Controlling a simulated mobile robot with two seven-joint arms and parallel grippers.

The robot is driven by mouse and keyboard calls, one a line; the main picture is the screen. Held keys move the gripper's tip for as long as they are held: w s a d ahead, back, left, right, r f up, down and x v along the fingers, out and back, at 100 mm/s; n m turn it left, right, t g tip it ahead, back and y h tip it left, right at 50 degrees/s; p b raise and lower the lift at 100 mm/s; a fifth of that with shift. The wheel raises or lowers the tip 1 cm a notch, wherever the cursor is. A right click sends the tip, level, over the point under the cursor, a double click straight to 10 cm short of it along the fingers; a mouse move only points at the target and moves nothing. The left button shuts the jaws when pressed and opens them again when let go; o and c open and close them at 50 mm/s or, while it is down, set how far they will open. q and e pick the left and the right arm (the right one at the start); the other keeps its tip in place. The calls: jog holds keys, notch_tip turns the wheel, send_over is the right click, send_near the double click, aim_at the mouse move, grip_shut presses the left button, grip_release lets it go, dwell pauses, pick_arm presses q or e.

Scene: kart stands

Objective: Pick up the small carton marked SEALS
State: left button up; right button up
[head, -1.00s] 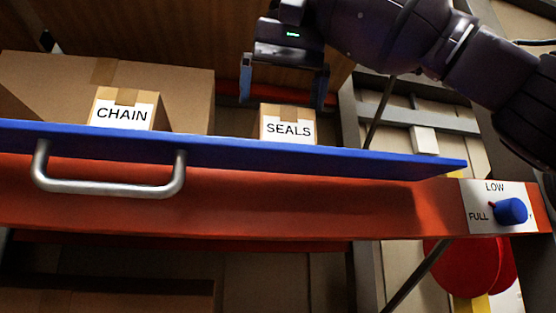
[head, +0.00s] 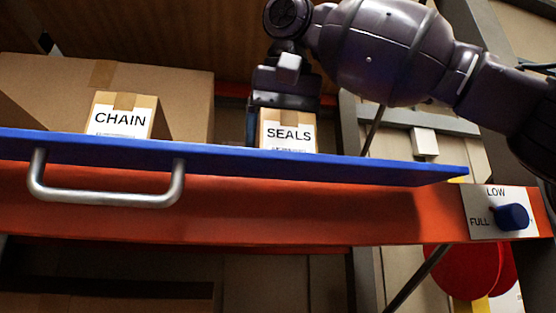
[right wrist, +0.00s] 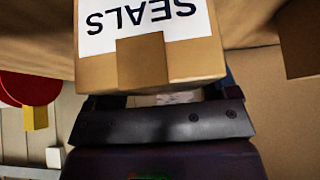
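The small carton marked SEALS (head: 289,133) stands upright on the shelf behind the blue front panel, its white label facing me. My right gripper (head: 286,108) is above and behind it, pointing down, with its fingers lowered around the carton's sides. The left finger shows beside the carton; the right finger is mostly hidden. The fingers look still apart, not clearly pressed on the cardboard. In the right wrist view the carton (right wrist: 150,62) fills the space in front of the gripper, its label upside down. My left gripper is not in view.
A carton marked CHAIN (head: 120,118) stands to the left, before a large cardboard box (head: 185,95). The blue panel (head: 220,153) with a metal handle (head: 105,198) runs along the front. A blue knob (head: 512,217) sits on the orange beam at right.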

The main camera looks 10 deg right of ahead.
jog(key=c, duration=0.6)
jog(key=shift+r, duration=0.1)
jog(key=shift+r, duration=4.9)
